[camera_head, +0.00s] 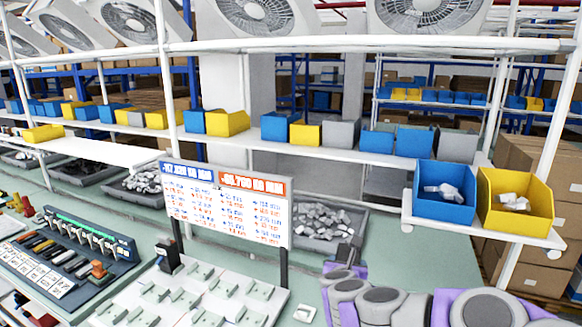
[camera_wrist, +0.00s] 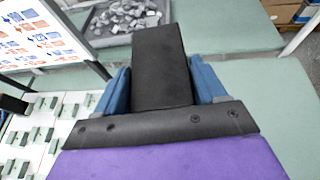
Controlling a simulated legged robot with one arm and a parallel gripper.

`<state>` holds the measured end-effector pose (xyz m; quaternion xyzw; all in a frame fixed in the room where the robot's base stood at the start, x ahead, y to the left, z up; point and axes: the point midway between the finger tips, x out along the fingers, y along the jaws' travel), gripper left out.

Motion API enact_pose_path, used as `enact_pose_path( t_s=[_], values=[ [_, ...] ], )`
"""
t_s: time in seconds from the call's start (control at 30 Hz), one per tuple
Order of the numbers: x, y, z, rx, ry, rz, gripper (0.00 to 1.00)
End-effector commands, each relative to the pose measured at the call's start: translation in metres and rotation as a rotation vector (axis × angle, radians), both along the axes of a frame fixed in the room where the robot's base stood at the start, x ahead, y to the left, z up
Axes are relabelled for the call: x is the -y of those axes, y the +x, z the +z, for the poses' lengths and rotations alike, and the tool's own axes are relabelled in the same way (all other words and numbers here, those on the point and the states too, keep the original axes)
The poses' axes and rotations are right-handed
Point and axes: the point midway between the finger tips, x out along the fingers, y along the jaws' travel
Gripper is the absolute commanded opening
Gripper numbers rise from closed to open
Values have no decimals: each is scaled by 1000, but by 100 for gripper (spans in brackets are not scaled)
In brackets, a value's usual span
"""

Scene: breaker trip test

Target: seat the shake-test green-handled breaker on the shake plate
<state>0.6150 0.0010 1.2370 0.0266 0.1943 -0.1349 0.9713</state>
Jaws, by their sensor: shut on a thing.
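My gripper (camera_wrist: 160,85) is shut on a black block-shaped breaker (camera_wrist: 160,65), with a blue finger on each side of it. Its handle colour does not show. In the head view my gripper (camera_head: 345,262) is right of the sign, with the dark breaker at its tip, apart from the plate. A white plate with several pale green mounts (camera_head: 240,316), which looks like the shake plate, lies at the bottom centre. It also shows at the left of the wrist view (camera_wrist: 52,106). A black block (camera_head: 168,257) stands at its far left corner.
A sign board (camera_head: 228,205) on dark posts stands behind the plate. A dark rack (camera_head: 110,262) with several breakers is at left. Grey bins (camera_head: 325,226) of small parts lie behind. Blue (camera_head: 443,193) and yellow (camera_head: 515,203) bins sit on a right shelf.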

Motion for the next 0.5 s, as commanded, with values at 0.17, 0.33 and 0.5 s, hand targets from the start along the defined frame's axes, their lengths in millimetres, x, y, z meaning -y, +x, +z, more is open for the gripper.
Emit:
enact_pose_path(
  t_s=[0.17, 0.33, 0.5],
  values=[
    [0, -2, 3, 2, -1, -26, 8],
    [2, -1, 3, 3, -1, -22, 8],
    [8, 7, 6, 2, -2, 25, 8]
  ],
)
